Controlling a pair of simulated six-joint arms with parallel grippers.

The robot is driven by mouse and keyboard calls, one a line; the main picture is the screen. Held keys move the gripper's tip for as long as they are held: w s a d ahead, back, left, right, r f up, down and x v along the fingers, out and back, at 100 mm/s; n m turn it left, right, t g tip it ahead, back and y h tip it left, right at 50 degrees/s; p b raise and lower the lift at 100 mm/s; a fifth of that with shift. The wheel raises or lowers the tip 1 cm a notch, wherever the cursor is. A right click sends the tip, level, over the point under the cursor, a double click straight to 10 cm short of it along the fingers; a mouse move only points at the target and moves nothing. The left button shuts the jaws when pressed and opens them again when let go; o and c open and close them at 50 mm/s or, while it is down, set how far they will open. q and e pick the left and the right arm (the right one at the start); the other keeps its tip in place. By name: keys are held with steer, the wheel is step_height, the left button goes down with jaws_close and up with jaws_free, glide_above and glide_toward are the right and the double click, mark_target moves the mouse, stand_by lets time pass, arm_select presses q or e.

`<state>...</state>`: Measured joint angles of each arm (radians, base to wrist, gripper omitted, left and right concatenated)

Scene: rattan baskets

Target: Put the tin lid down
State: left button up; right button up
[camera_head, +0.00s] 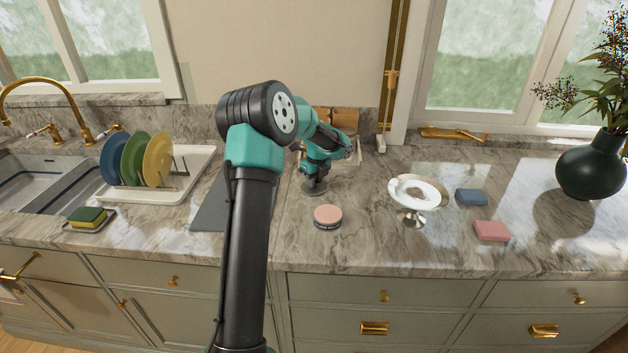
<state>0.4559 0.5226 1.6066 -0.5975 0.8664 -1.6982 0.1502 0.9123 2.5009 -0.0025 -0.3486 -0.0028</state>
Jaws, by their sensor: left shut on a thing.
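My left gripper (314,178) points down over the counter behind the round tin. It is shut on the tin lid (315,189), a small dark grey disc. The lid is flat and at or just above the counter; I cannot tell whether it touches. The open tin (328,223), dark-sided with a pink top surface, stands on the counter just in front and to the right of the lid. The gripper's fingertips are small and partly hidden. My right gripper is not in view.
A silver pedestal dish (411,216) holding a white ring stands right of the tin. Blue (471,197) and pink (491,231) blocks lie beyond it. A dark vase (591,168) is far right. A plate rack (190,188), sponge (88,216) and sink are left. Marble (365,240) around the tin is clear.

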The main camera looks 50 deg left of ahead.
mark_target(318, 189)
arm_select(q)
steer(key=shift+f, duration=0.2)
steer(key=o, duration=0.9)
steer(key=shift+r, duration=0.15)
step_height(318, 189, up, 12)
steer(key=d, duration=0.1)
steer(key=shift+d, duration=0.4)
